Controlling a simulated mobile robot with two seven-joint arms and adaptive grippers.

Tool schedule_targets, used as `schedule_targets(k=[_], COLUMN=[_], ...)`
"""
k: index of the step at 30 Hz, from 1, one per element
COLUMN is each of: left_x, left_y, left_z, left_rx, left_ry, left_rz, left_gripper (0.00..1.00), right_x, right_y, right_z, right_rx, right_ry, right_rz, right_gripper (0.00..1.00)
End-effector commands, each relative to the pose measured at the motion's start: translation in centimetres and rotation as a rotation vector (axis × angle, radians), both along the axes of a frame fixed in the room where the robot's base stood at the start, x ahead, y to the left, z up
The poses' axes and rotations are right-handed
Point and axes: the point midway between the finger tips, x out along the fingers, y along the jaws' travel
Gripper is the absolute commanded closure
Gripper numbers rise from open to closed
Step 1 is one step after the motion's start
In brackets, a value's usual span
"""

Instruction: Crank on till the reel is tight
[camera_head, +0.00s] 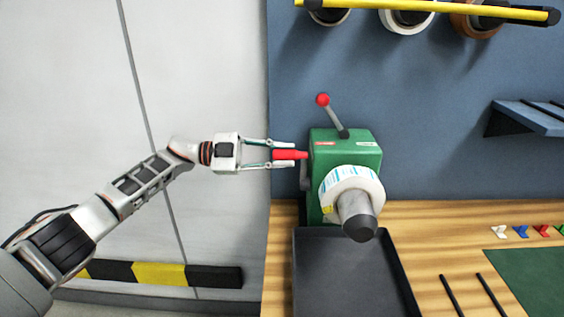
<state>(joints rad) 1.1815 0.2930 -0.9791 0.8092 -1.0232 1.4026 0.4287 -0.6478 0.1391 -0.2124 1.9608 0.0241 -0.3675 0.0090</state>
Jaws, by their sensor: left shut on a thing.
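The label rewinder (347,147) is a green box-shaped machine at the left end of the wooden bench. A white reel of labels (348,184) with blue print sits on its front, around a grey hub with a dark end (360,226). A lever with a red ball (323,100) rises from its top, tilted left. A red crank handle (291,154) sticks out from its left side. My left gripper (284,154) comes in from the left with its fingers around the red handle and is shut on it. I cannot tell how tight the reel is. My right gripper does not show.
A dark tray (414,303) lies on the bench (437,230) below the reel. Small coloured clips (521,231), two dark rods and a green mat (535,275) are at the right. Rolls hang on a yellow bar (440,7) above. A black-and-yellow barrier (160,273) is at lower left.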

Motion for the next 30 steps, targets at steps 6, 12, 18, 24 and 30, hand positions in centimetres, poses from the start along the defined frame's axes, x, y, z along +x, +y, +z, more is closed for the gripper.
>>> schedule_targets(k=[6, 12, 18, 24, 30], left_x=[0.68, 0.82, 0.81, 0.80, 0.78], left_y=[0.01, 0.00, -0.01, -0.01, -0.01], left_z=[0.29, 0.29, 0.29, 0.26, 0.10], left_rx=[-0.005, -0.005, -0.005, -0.004, -0.002], left_ry=[0.067, 0.090, 0.092, 0.091, 0.092], left_rz=[0.001, 0.000, 0.000, -0.001, 0.000], left_gripper=[1.00, 1.00, 1.00, 0.69, 0.63], right_x=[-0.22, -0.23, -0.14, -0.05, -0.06], right_y=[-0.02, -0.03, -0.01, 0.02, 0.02], right_z=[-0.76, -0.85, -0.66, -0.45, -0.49], right_rx=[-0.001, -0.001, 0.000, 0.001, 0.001], right_ry=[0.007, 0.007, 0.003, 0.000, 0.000], right_rz=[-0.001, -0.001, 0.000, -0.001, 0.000], right_gripper=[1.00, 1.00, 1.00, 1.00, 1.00])
